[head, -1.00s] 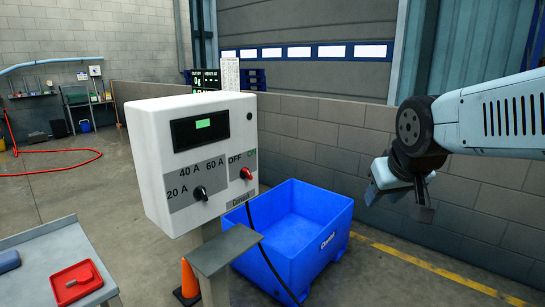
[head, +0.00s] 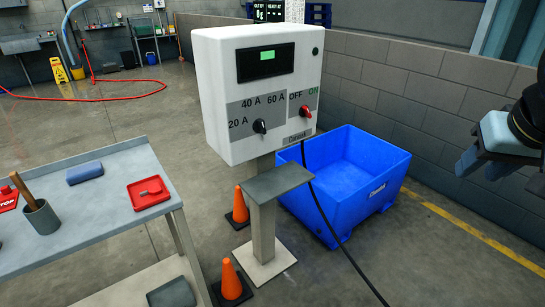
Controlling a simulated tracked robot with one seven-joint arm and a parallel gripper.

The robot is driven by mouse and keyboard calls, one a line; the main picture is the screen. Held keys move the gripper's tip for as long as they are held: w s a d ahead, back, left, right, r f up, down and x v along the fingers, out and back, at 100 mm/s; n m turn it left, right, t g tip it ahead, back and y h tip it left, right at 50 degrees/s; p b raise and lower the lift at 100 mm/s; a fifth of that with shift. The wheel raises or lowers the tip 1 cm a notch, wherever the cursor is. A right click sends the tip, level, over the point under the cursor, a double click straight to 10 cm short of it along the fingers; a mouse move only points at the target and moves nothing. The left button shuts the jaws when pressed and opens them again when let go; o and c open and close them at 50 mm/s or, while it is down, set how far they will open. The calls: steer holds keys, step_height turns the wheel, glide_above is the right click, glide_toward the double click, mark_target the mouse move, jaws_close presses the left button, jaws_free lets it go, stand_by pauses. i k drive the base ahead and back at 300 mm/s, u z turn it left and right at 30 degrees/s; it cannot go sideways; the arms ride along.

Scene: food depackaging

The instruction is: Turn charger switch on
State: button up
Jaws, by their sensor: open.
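The charger (head: 225,85) is a white box on a post, with a lit green display (head: 267,56) on its front. Its red switch (head: 306,113) sits under the OFF and ON labels, at the right of the panel. The exact way the switch points is too small to tell. A black current knob (head: 260,127) sits left of it, by the 20 A, 40 A and 60 A marks. My gripper (head: 481,166) is at the right edge, open and empty, well apart from the charger. Part of my arm is cut off by the picture edge.
A blue bin (head: 345,185) stands right of the post, with a black cable beside it. Orange cones (head: 230,282) stand by the post's base. A grey table (head: 105,185) at left holds a red tray (head: 149,193) and a cup. Open air lies between my gripper and the charger.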

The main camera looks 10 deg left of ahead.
mark_target(304, 111)
steer(key=z, duration=1.45)
steer(key=i, duration=0.75)
steer(key=u, duration=1.45)
